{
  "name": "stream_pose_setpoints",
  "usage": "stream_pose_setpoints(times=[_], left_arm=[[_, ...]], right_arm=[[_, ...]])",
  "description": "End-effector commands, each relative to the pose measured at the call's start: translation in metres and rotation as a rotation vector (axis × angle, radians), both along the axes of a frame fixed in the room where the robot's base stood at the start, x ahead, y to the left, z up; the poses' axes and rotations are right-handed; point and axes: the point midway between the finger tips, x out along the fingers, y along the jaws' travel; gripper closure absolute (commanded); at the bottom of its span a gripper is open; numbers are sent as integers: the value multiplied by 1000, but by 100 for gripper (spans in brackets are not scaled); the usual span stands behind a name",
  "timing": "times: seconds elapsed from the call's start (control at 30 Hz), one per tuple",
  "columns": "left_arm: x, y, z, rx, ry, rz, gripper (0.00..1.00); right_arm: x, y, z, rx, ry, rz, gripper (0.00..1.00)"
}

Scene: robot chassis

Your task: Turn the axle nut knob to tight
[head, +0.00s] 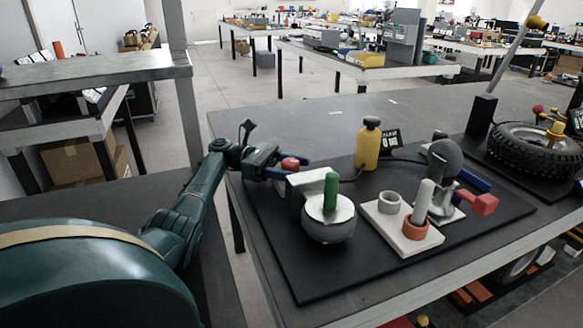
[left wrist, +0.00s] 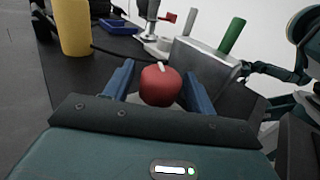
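A red round knob (head: 290,164) with a pale pointer mark on top sits beside a grey metal block (head: 303,178) at the left of the black board. It also shows in the left wrist view (left wrist: 160,86), centred ahead of the palm. My left gripper (head: 292,167) is open, its blue fingers on either side of the knob. The left wrist view shows gaps between fingers and knob. I see no tight marking in either view. The knob's base is mostly hidden.
A ball-shaped part with a green handle (head: 331,190) stands close to the knob. A yellow bottle (head: 368,146), a white plate with pegs (head: 385,227), a grey fixture with a red block (head: 485,203) and a tyre (head: 507,155) stand further right. Bare tabletop lies behind the board.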

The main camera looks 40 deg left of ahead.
Motion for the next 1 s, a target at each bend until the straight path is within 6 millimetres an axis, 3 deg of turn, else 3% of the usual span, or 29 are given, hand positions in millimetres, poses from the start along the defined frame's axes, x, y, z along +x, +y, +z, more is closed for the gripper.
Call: stream_pose_setpoints(times=[0.37,0.73,1.0], left_arm=[[0,1,10,0,-3,3,41],[0,1,78,2,-5,2,41],[0,0,100,1,-2,2,41]], right_arm=[[1,0,5,4,-4,-1,64],[-3,-10,30,48,-19,-38,64],[-6,-13,34,66,-16,-54,64]])
